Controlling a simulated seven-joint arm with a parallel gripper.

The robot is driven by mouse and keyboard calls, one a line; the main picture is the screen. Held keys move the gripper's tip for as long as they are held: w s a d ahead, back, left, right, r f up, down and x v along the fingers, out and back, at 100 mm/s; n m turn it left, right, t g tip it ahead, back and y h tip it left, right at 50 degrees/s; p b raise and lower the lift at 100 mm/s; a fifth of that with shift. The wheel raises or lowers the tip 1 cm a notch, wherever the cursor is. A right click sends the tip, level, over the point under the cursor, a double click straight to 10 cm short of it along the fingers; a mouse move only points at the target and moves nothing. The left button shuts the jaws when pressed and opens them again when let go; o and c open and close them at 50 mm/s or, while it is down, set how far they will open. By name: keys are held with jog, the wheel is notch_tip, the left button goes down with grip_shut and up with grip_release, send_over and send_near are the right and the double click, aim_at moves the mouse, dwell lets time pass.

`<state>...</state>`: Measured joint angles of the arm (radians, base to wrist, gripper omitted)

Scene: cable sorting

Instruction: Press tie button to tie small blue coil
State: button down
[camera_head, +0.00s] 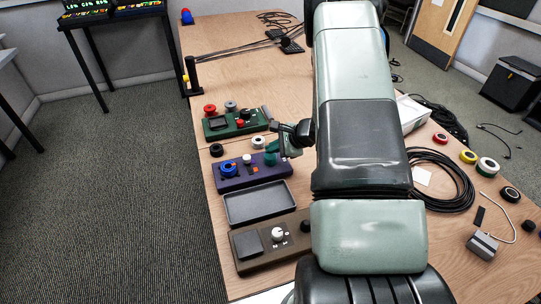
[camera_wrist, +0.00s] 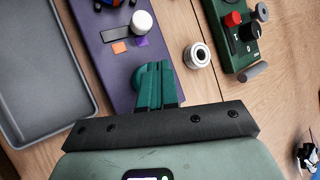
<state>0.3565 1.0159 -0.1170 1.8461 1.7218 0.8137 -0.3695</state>
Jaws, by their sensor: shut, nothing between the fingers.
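The blue coil (camera_head: 229,170) sits on the left part of the purple tying device (camera_head: 262,183); in the wrist view only its edge (camera_wrist: 108,2) shows at the top. A white knob (camera_head: 247,159) and small orange and purple squares (camera_wrist: 118,47) are on the device. A round teal part, perhaps a button (camera_wrist: 138,77), lies at the device's right end, partly hidden by my fingers. My gripper (camera_wrist: 157,68) has teal fingers, shut and empty, over that end beside the round part. Whether they touch it cannot be told. In the head view the gripper (camera_head: 272,148) is small.
A grey tray (camera_head: 231,217) lies in front of the purple device, and a brown device (camera_head: 247,265) nearer still. A green device (camera_head: 217,134) with a red button stands behind. A white spool (camera_wrist: 197,55) lies between the purple and green devices. Black cable loops (camera_head: 470,190) lie right of my arm.

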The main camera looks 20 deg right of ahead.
aim_at(273, 157)
jog(key=shift+f, duration=0.95)
dwell(0.8)
jog(key=shift+r, duration=1.25)
jog(key=shift+r, duration=2.5)
